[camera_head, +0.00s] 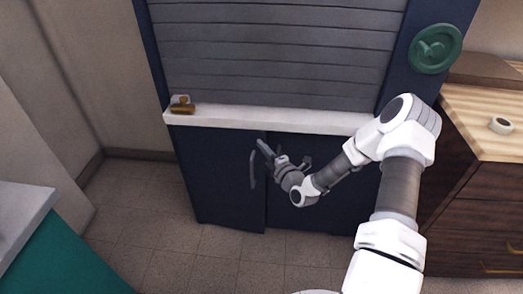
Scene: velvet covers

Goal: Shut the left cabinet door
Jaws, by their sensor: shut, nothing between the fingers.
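The left cabinet door (220,185) is a dark navy panel under the white ledge, with a curved vertical handle (252,169) near its right edge. It looks nearly flush with the right door (320,205); a small gap at its right edge is hard to judge. My gripper (264,149) is shut and empty. It is in front of the upper right part of the left door, just right of the handle. I cannot tell whether it touches the door. My wrist and forearm hide much of the right door.
Above the white ledge (270,119) is a grey slatted shutter (275,55). A small brown and clear object (182,105) sits on the ledge's left end. A wooden drawer unit (480,195) stands at right, a teal-sided counter (60,255) at lower left. The tiled floor (165,240) between is clear.

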